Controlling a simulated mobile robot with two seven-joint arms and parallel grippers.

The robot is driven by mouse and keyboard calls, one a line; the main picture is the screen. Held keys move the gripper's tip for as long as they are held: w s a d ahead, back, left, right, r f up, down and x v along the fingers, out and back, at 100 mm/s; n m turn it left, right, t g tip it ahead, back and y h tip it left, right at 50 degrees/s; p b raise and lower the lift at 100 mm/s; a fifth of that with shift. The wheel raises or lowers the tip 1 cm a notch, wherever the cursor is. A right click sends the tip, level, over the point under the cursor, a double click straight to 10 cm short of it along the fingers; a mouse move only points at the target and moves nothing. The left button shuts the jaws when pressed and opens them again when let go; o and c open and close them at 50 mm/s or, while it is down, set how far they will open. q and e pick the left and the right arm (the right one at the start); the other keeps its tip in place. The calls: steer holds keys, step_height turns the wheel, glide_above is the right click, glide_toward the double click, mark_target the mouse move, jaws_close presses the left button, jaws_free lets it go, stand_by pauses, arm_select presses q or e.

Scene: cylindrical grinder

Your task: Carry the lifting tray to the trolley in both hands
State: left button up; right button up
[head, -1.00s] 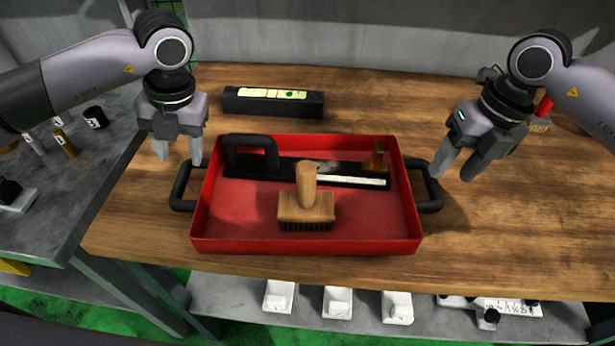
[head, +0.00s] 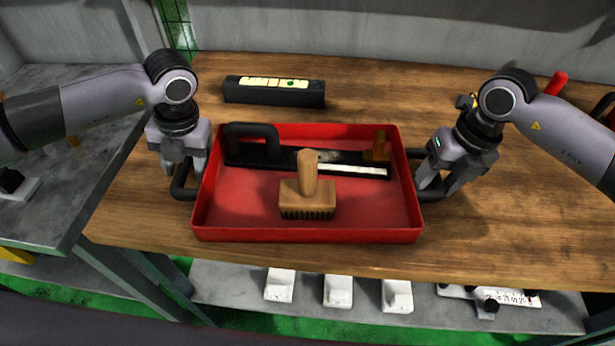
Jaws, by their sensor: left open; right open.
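The red lifting tray (head: 308,235) lies flat on the wooden bench top, with a black handle at each short side. It holds a wooden brush (head: 308,195), a black tool with a loop grip (head: 250,133), a pale strip and a small brown piece (head: 377,148). My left gripper (head: 183,172) is open at the left handle (head: 180,187), its fingers partly covering it. My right gripper (head: 436,185) is open at the right handle (head: 428,198), its fingers over it. I cannot tell whether the fingers touch the handles. No trolley is recognisable in this view.
A black box with yellow labels (head: 274,91) stands on the wooden bench (head: 500,235) behind the tray. A grey table (head: 60,200) is at the left. White blocks (head: 338,291) sit on a lower shelf in front. The bench right of the tray is mostly clear.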

arm_select(q)
jaws_close()
arm_select(e)
jaws_close()
arm_select(q)
steer(key=shift+r, duration=0.1)
stand_by(1.0)
steer(key=shift+w+r, duration=0.15)
steer(key=shift+r, duration=0.05)
arm_select(e)
steer(key=shift+w+r, duration=0.1)
steer(key=shift+r, duration=0.15)
